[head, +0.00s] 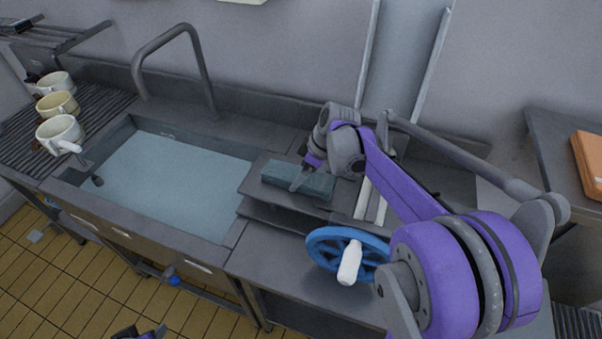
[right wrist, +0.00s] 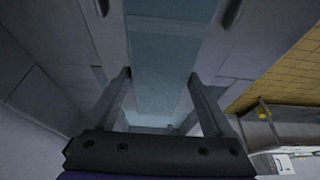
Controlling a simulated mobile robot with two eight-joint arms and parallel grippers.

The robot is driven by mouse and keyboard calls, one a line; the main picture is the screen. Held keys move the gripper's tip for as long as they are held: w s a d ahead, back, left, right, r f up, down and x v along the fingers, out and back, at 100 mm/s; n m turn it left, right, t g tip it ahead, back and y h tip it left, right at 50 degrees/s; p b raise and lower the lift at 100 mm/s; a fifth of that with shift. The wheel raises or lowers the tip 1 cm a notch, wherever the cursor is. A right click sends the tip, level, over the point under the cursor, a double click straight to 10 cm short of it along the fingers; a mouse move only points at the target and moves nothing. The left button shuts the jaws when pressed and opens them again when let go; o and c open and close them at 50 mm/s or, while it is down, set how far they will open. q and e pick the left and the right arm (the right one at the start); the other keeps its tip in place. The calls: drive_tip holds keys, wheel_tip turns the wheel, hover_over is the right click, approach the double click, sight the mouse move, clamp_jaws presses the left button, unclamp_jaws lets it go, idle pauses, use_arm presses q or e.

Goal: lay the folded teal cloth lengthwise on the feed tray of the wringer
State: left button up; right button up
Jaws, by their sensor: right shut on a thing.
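The folded teal cloth (head: 312,185) is a flat oblong block over the grey feed tray (head: 257,193), between the sink and the wringer rollers (head: 371,200). Its long side runs left to right, towards the rollers. My right gripper (head: 302,174) is shut on the cloth from above. In the right wrist view the teal cloth (right wrist: 168,55) passes between the two fingers of the right gripper (right wrist: 160,76). I cannot tell whether the cloth rests fully on the tray. Only a purple and dark tip of my left gripper (head: 140,332) shows at the bottom edge; its jaws are unclear.
The sink (head: 165,185) full of pale water lies left of the tray, with a bent tap (head: 190,62) behind it. Several mugs (head: 58,105) stand on the ribbed drainer at the left. A blue crank wheel (head: 322,248) with a white handle (head: 350,262) juts out in front of the wringer.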

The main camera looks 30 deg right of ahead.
drive_tip(key=shift+f, duration=0.15)
drive_tip(key=o, duration=1.3)
drive_tip(key=v, duration=1.2)
drive_tip(key=shift+r+p, duration=0.2)
drive_tip(key=shift+p, duration=0.15)
